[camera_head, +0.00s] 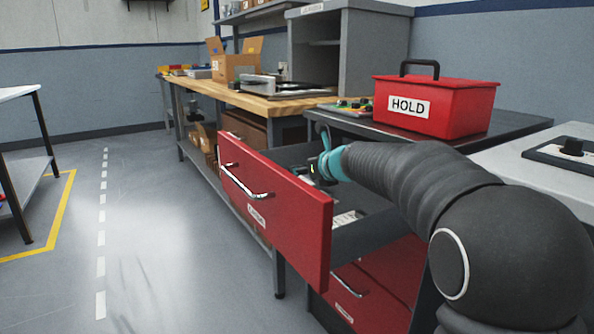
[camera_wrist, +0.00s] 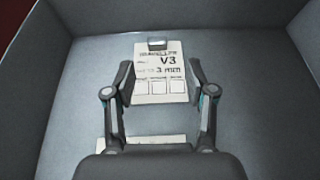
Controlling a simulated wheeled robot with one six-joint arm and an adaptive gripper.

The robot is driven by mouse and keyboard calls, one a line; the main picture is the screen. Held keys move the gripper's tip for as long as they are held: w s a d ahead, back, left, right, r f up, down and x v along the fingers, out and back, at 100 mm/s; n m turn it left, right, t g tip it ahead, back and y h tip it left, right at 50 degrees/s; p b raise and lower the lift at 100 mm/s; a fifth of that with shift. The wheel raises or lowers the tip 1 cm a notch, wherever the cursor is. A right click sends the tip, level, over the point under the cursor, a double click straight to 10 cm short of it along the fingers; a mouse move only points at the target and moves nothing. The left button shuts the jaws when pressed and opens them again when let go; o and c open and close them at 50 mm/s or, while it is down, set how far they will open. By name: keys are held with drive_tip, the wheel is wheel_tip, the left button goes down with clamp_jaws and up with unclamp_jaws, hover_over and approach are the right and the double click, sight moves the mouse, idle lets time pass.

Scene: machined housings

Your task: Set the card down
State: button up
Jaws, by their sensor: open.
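A white card (camera_wrist: 160,82) with black print, reading "V3" and "3 min", lies in the grey drawer (camera_wrist: 250,90) in the wrist view. A small dark clip or tab shows at its top edge. My gripper (camera_wrist: 162,95) is open, with one finger on each side of the card. Whether the fingers touch it, I cannot tell. In the head view my gripper (camera_head: 318,172) reaches down into the open red-fronted drawer (camera_head: 270,205), mostly hidden by my arm and the drawer front.
Another white paper (camera_wrist: 150,140) lies in the drawer, partly hidden by my gripper. A red HOLD box (camera_head: 450,108) stands on the dark cabinet top above. A wooden bench (camera_head: 265,102) with a cardboard box (camera_head: 235,65) is behind.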

drive_tip(key=shift+v, duration=2.25)
